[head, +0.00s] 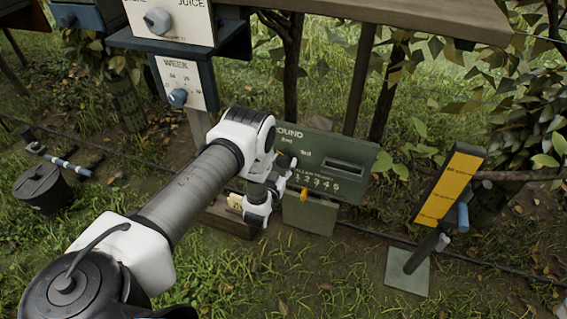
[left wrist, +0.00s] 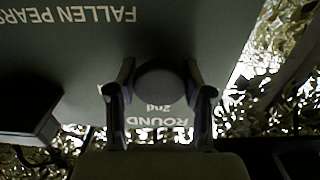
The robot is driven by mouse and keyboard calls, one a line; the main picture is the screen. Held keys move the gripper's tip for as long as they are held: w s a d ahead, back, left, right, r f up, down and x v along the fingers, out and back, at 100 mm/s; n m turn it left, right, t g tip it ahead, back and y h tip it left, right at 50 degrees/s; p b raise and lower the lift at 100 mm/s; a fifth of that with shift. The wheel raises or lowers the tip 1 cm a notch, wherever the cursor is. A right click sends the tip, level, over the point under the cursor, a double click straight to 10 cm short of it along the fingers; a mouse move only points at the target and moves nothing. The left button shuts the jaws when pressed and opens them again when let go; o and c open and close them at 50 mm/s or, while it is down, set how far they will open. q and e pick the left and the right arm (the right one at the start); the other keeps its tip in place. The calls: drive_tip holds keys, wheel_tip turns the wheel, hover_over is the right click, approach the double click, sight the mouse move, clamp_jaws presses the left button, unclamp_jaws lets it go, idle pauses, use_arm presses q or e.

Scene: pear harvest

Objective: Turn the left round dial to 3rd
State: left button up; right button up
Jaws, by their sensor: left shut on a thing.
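The dark green panel (head: 325,150) carries the word ROUND, with small marks under it, a slot and a row of digits. In the left wrist view its lettering is upside down, and 2nd shows beside the dark round dial (left wrist: 160,82). My left gripper (head: 287,168) is at the left part of the panel. In the left wrist view its two fingers (left wrist: 159,70) are shut on the dial, one on each side. The dial is mostly hidden by the gripper in the head view, and its pointer cannot be made out. My right gripper is not in view.
A WEEK panel with a blue knob (head: 178,97) and a JUICE panel with a grey knob (head: 157,21) stand at upper left. A yellow board (head: 450,187) stands at right. A black bucket (head: 42,187) sits at far left. Grass lies in front.

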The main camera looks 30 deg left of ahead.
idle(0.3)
use_arm(q)
drive_tip(key=m+p, duration=0.2)
drive_tip(key=m, duration=0.3)
drive_tip(key=shift+r+m, duration=0.15)
drive_tip(key=shift+m, duration=0.15)
drive_tip(key=m+p, duration=0.1)
drive_tip(key=m, duration=0.5)
drive_tip(key=shift+a, duration=0.1)
drive_tip(key=m+p, duration=0.2)
drive_tip(key=m, duration=0.4)
drive_tip(key=shift+r+m, duration=0.1)
drive_tip(key=shift+m, duration=0.3)
drive_tip(key=m, duration=0.5)
drive_tip(key=shift+p, duration=0.4)
drive_tip(key=shift+m, duration=0.3)
drive_tip(key=o, duration=1.1)
drive_tip(key=shift+o, duration=0.2)
